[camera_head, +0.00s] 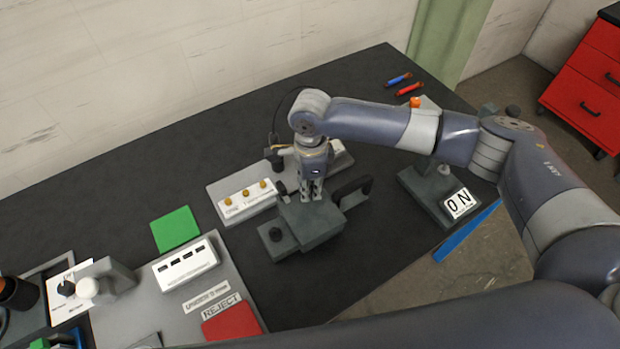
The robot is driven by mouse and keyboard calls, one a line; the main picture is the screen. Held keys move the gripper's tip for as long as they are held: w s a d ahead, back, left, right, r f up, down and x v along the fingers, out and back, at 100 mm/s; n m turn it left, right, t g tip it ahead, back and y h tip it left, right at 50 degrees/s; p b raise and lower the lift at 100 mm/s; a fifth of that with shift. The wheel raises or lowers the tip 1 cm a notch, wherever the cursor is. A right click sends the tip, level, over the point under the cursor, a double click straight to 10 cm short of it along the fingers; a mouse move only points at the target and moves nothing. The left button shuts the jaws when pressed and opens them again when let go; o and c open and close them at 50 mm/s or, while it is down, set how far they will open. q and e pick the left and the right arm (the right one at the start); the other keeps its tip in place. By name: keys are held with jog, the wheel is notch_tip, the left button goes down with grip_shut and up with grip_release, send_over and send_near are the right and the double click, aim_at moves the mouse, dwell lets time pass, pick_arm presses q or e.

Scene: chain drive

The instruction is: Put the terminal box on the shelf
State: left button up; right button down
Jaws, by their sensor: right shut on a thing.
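My right gripper (312,192) points down over the middle of the bench, its fingers close together at the top of a dark grey box (316,229). It is shut on this box, though the grip itself is partly hidden. I take the box to be the terminal box, but no label on it can be read. The box sits low over the bench; whether it touches cannot be told. No shelf can be clearly identified. My left gripper is not in view.
Left of the box are a grey plate with a white strip with yellow knobs (246,199) and a small dark block with a knob (277,240). A panel with green and red pads (176,229) is further left. An ON switch block (438,196) stands right.

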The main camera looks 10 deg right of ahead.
jog(key=c, duration=1.9)
grip_release()
jog(key=shift+f, duration=0.1)
jog(key=shift+c, duration=0.2)
jog(key=o, duration=0.5)
jog(key=shift+s, duration=0.1)
jog(key=shift+c, duration=0.2)
